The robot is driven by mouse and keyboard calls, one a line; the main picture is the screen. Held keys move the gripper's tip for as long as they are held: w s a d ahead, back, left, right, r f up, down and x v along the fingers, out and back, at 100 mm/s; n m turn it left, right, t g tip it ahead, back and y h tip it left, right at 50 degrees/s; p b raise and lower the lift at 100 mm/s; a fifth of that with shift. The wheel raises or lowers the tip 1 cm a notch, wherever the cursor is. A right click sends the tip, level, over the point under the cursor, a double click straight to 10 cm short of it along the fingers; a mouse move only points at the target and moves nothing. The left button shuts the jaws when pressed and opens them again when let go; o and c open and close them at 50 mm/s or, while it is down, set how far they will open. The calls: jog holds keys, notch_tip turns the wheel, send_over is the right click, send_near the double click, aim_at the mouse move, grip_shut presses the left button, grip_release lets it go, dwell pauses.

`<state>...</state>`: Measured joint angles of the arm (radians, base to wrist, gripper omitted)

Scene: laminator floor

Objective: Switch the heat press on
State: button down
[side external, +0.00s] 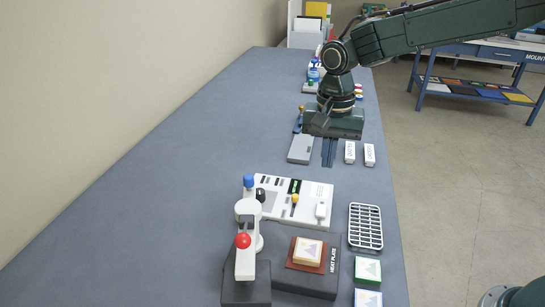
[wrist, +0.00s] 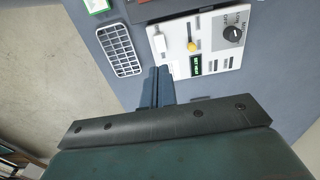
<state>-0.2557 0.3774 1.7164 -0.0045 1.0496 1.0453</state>
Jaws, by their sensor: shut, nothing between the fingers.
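The heat press stands at the near end of the bench in the side view, with a white arm (side external: 246,262), a red knob (side external: 243,241) and a dark heat plate (side external: 331,258). Behind it lies the white control panel (side external: 275,210). The dial's exact setting is hard to read. My gripper (side external: 329,164) is shut and empty, behind the panel and apart from it; its fingers (wrist: 160,70) point toward the panel's edge.
A wire rack (side external: 365,226) lies right of the panel, with green-edged (side external: 368,270) and blue-edged (side external: 368,298) blocks nearer. A grey flat case (side external: 300,149) and two white labelled blocks (side external: 350,152) flank my gripper. The bench's left side is clear.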

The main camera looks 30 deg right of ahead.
aim_at(322, 208)
notch_tip(322, 208, down, 14)
jog(key=shift+r, duration=0.15)
dwell(0.6)
jog(key=shift+s+a+f, duration=0.1)
jog(key=shift+s+f, duration=0.1)
jog(key=shift+f, duration=0.25)
jog(key=shift+w+d+r, duration=0.15)
jog(key=shift+w+d, duration=0.5)
jog(key=shift+d, duration=0.1)
jog(key=shift+r, duration=0.15)
